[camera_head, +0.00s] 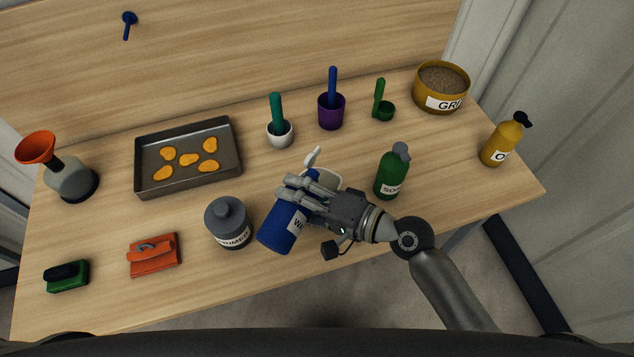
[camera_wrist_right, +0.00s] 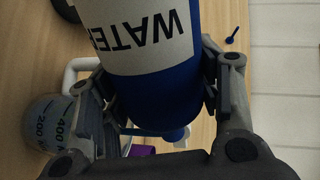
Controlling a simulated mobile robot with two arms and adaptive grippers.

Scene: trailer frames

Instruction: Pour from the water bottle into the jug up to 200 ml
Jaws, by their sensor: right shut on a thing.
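The blue water bottle (camera_head: 279,231) with a white label is tilted in my right gripper (camera_head: 305,193). Its body slants from lower left to upper right, and the fingers cover its upper part. In the right wrist view the bottle (camera_wrist_right: 155,97) sits between both fingers (camera_wrist_right: 160,95), which are shut on it. The clear jug (camera_head: 327,178) is mostly hidden behind the gripper in the head view. In the right wrist view the jug (camera_wrist_right: 45,122) shows at lower left with 200 and 400 marks. Its liquid level and any stream cannot be made out. My left gripper is not in view.
A green bottle (camera_head: 391,176) stands right of my right gripper, and a grey bottle (camera_head: 229,224) stands close left of the water bottle. A tray (camera_head: 140,185) and several cups lie behind.

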